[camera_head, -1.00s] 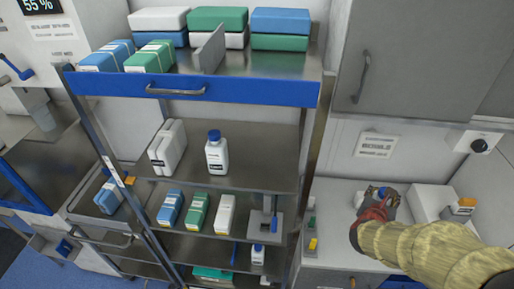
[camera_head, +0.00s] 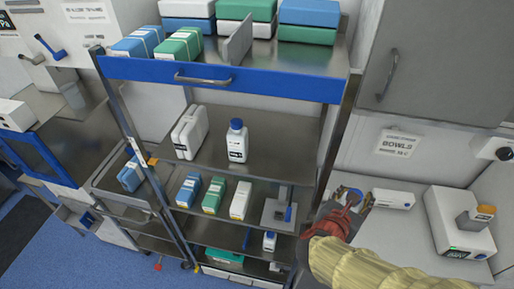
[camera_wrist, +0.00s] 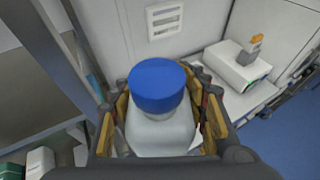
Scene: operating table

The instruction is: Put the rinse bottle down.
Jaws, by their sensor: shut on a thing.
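The rinse bottle, a white bottle with a blue cap (camera_wrist: 158,86), stands upright between the fingers of my gripper (camera_wrist: 160,125) in the wrist view. My gripper is shut on its white body (camera_wrist: 160,137). In the head view my gripper (camera_head: 346,198) is at the right edge of the shelf rack, in front of the counter. The held bottle is mostly hidden there by the gripper. A similar white bottle with a blue cap (camera_head: 237,145) stands on the rack's middle shelf.
The middle shelf (camera_head: 280,150) has bare room right of its bottle; a white canister (camera_head: 189,132) stands left. Several boxes fill the top shelf. A rack post (camera_head: 340,125) is close to my gripper. The counter (camera_head: 390,235) holds a white device (camera_head: 458,222) and has clear surface.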

